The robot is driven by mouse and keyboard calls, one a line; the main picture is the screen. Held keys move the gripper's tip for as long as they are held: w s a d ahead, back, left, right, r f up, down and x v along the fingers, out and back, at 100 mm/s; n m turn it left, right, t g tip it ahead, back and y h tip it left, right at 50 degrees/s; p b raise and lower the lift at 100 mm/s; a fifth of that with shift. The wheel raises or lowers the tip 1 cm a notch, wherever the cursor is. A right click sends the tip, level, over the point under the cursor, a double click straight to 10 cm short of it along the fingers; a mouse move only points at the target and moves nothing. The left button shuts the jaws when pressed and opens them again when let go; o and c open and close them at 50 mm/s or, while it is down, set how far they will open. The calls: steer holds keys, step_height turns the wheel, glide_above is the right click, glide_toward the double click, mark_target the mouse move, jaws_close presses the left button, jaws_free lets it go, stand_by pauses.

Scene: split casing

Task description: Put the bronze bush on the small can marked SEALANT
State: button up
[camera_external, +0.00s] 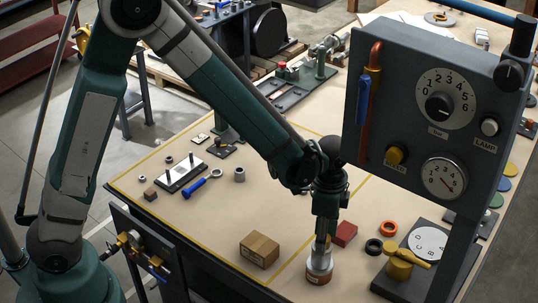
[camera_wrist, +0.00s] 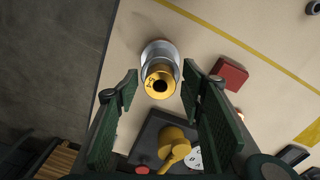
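The bronze bush (camera_external: 320,246) stands on top of a small metallic can (camera_external: 319,268) near the table's front edge. The wrist view shows the bush (camera_wrist: 160,80) end-on, with a dark bore and small marks on its rim. The can (camera_wrist: 158,50) shows behind it as a pale round body. My gripper (camera_wrist: 161,73) is open, with one finger on each side of the bush and a visible gap to both. In the external view my gripper (camera_external: 327,222) points down just above the bush. The can's label is too small to read.
A cardboard box (camera_external: 259,249) stands left of the can. A red block (camera_external: 344,233) lies to the right, with black and orange rings beyond it. A dark plate with a brass fitting (camera_external: 400,266) and the grey gauge panel (camera_external: 415,110) stand at the right.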

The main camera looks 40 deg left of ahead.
steer(key=shift+r, duration=0.15)
step_height(320, 180, up, 12)
stand_by(1.0)
steer(key=shift+a, duration=0.1)
stand_by(0.5)
steer(key=s+a+r+n+t+h, duration=0.1)
steer(key=s+a+r+n+t, duration=0.15)
steer(key=a+r, duration=0.55)
steer(key=s+a+r+n+t, duration=0.15)
steer(key=a+r+n, duration=0.3)
steer(key=a, duration=0.75)
steer(key=s+a+r+n+t+y, duration=0.1)
steer(key=s+a+r+n+t, duration=0.2)
steer(key=s+a, duration=1)
steer(key=a+n, duration=0.3)
steer(key=shift+n, duration=0.3)
